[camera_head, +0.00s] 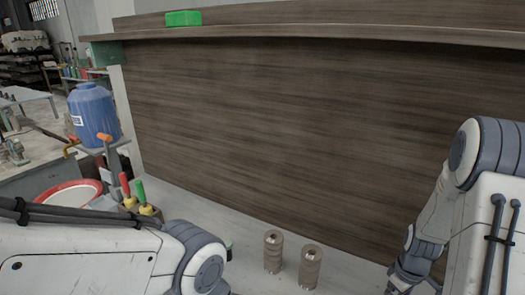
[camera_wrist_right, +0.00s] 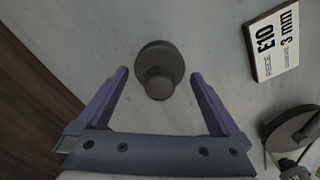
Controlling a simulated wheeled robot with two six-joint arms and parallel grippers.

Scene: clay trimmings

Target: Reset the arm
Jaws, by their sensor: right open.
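My right gripper (camera_wrist_right: 160,74) is open in the right wrist view, with its two purple fingers spread apart. A round grey-brown piece with a narrower knob (camera_wrist_right: 159,68) lies ahead of the fingers, centred in the gap, and I see no finger touching it. In the head view my right arm (camera_head: 465,165) comes down at the right, its wrist cut off by the bottom edge. My left arm (camera_head: 85,250) reaches in from the lower left, and its gripper is out of view.
Two ribbed brown cylinders (camera_head: 273,252) (camera_head: 310,267) stand on the pale worktop. A tool holder (camera_head: 146,212), red-rimmed dish (camera_head: 70,192) and blue container (camera_head: 93,113) are at left. A green block (camera_head: 183,18) sits on the shelf.

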